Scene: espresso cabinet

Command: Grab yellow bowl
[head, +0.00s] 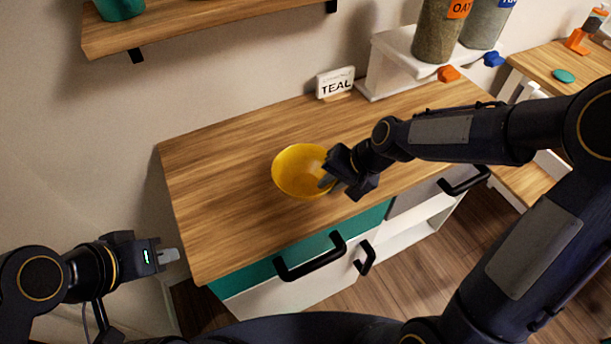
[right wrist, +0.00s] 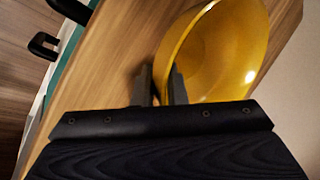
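The yellow bowl (head: 296,168) stands upright on the wooden cabinet top (head: 220,180). It also shows large in the right wrist view (right wrist: 222,55). My right gripper (head: 330,183) is at the bowl's right front rim. In the right wrist view, my right gripper's fingers (right wrist: 160,85) are apart, one over the bowl's inside and one outside its wall, with a gap between them. Contact with the wall cannot be made out. My left gripper (head: 170,255) is away from the bowl, left of the cabinet; its finger opening cannot be made out.
A white sign reading TEAL (head: 336,84) stands behind the bowl. A white dispenser stand (head: 385,75) with jars is at the back right. A wooden shelf (head: 190,22) hangs above. Black handles (head: 310,262) stick out in front. The cabinet top left of the bowl is clear.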

